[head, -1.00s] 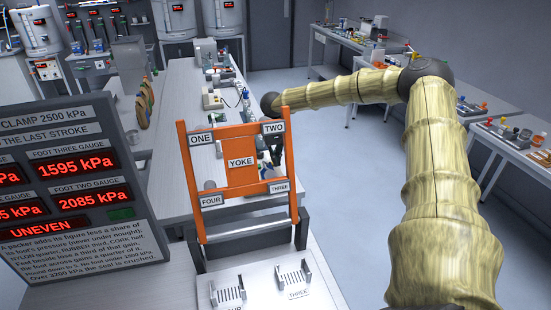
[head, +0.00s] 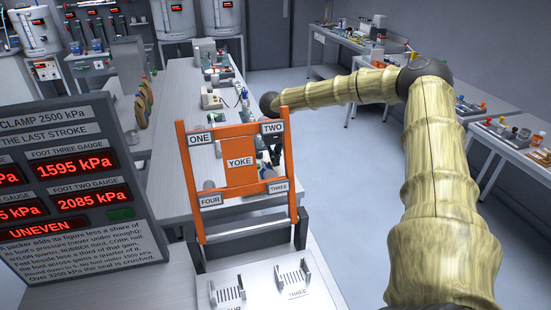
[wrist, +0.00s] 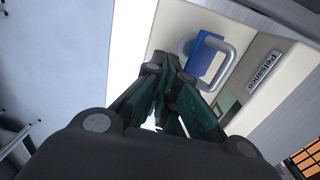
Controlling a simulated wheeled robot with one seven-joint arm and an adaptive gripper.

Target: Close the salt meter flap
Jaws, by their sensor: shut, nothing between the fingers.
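My gripper (wrist: 163,68) is shut and empty, its dark green fingers drawn together in the wrist view. Just beyond the fingertips is a grey loop handle (wrist: 229,62) beside a blue panel (wrist: 205,55) on a cream box (wrist: 178,18). A label plate (wrist: 271,70) is on the same unit. I cannot tell for sure whether the blue panel or the handle is part of the salt meter flap, nor whether the fingers touch either. In the head view my gripper (head: 276,152) is mostly hidden behind the orange yoke frame.
The orange yoke frame (head: 240,163) stands upright in front, with a metal plate (head: 262,285) below it. A gauge board (head: 80,185) stands at the left. A long bench (head: 180,100) with several items runs back behind the frame. Open floor (head: 345,200) lies to the right.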

